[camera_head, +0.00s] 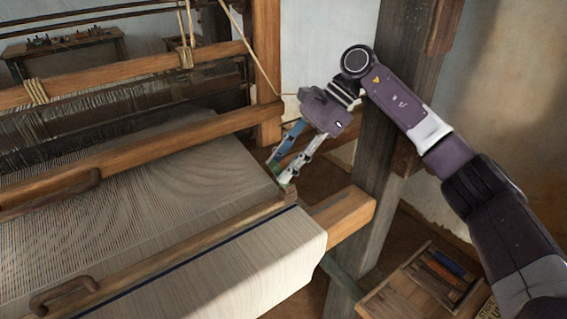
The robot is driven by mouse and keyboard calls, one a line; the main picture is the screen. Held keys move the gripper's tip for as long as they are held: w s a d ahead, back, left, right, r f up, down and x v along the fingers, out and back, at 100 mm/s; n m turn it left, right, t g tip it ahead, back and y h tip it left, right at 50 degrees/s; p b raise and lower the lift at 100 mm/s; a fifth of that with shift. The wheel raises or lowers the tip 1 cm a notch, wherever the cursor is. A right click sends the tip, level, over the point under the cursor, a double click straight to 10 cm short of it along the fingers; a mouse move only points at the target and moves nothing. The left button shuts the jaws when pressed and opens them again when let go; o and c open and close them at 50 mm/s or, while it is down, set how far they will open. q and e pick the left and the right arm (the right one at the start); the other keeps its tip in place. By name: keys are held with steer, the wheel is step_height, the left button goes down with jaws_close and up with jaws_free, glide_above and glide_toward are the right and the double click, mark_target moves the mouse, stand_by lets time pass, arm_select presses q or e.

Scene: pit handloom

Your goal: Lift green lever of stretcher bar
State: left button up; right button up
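My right gripper (279,173) reaches down from the upper right to the right end of the stretcher bar (205,236). Its two fingers are apart, with a gap between them. The stretcher bar is a long wooden strip lying across the pale woven cloth (253,257). My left gripper is not in view.
Wooden loom beams (150,152) run across the left, close to my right gripper's left side. A thick dark post (377,150) stands behind my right arm. A wooden tray (402,297) with tools sits at the lower right. A bench (65,52) stands far back.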

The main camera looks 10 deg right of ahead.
step_height(320, 180, up, 10)
stand_by(0.5)
steer(key=shift+r, duration=0.1)
